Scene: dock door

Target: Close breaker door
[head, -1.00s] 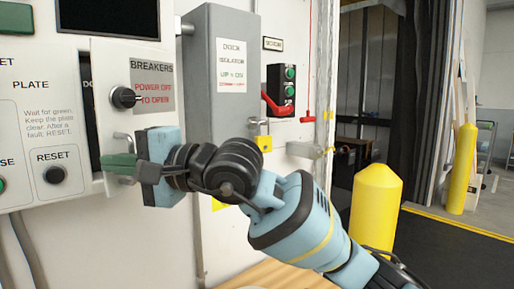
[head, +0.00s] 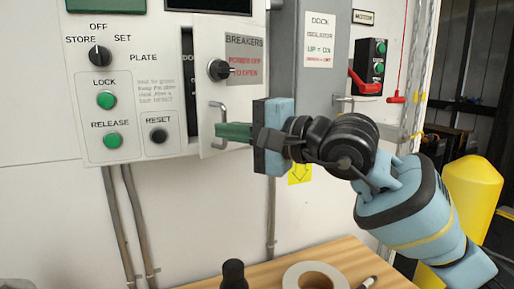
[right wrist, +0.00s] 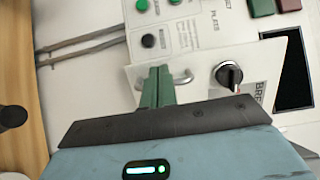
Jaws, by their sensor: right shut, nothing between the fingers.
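The breaker door (head: 213,95) is a light panel with a black knob (head: 219,70), a BREAKERS label and a metal handle (head: 222,118) near its left edge. It stands ajar; a dark gap (head: 188,75) shows along its left side. In the right wrist view the door (right wrist: 200,92) and the black opening (right wrist: 294,78) also show. My right gripper (head: 220,131) is shut and empty, its green fingers at the lower part of the handle. In the right wrist view the fingers (right wrist: 158,72) cover part of the handle (right wrist: 182,78); I cannot tell whether they touch. My left gripper is out of view.
The control panel (head: 128,85) with green buttons and a selector is left of the door. A grey isolator box (head: 287,60) is to the right. Below, a wooden top (head: 255,275) holds a tape roll (head: 315,273) and a dark upright object (head: 233,272). A yellow bollard (head: 470,200) stands at right.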

